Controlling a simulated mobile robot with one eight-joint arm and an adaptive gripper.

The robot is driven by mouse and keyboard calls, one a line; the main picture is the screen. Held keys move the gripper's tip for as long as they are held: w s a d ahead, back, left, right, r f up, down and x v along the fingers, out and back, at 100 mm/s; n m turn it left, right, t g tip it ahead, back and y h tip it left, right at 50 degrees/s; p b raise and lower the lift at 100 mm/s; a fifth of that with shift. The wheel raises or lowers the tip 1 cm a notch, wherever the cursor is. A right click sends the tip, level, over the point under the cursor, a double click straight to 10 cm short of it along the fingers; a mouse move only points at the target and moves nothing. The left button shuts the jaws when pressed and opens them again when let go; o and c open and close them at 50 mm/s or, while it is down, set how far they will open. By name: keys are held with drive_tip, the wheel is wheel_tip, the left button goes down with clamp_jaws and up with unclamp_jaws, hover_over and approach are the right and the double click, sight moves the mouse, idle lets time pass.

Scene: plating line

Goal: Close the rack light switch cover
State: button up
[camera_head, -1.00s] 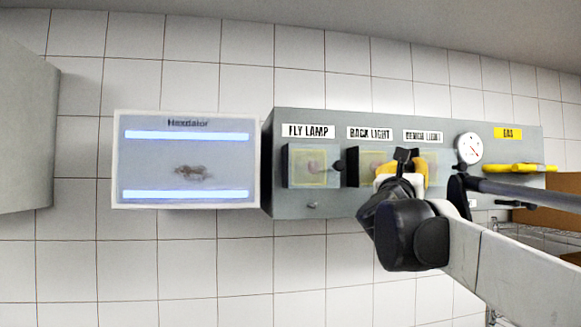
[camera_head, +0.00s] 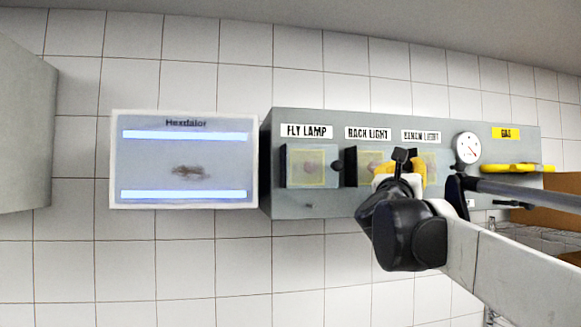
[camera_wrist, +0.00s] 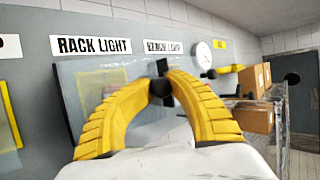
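The rack light switch cover, a clear pane, shows in the head view (camera_head: 362,168) below its label (camera_head: 368,133). It also shows in the wrist view (camera_wrist: 72,88) below the RACK LIGHT label (camera_wrist: 94,46). My gripper (camera_head: 403,164) is in front of the cover's right side. In the wrist view its two yellow fingers (camera_wrist: 162,80) curve inward, their tips close together around a small black part (camera_wrist: 160,88). I cannot tell whether they grip it. How far the cover stands from the panel is unclear, as my gripper hides its right edge.
A gauge (camera_head: 468,148) and yellow gas handle (camera_head: 518,168) are to the right. A lit fly lamp (camera_head: 184,160) hangs at left. Brown boxes (camera_wrist: 256,118) stand at right.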

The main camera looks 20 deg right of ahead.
drive_tip(key=o, duration=0.5)
drive_tip(key=shift+w, duration=0.1)
drive_tip(key=shift+o, duration=0.2)
drive_tip(key=shift+w+d+f, duration=0.1)
drive_tip(key=v, duration=1.2)
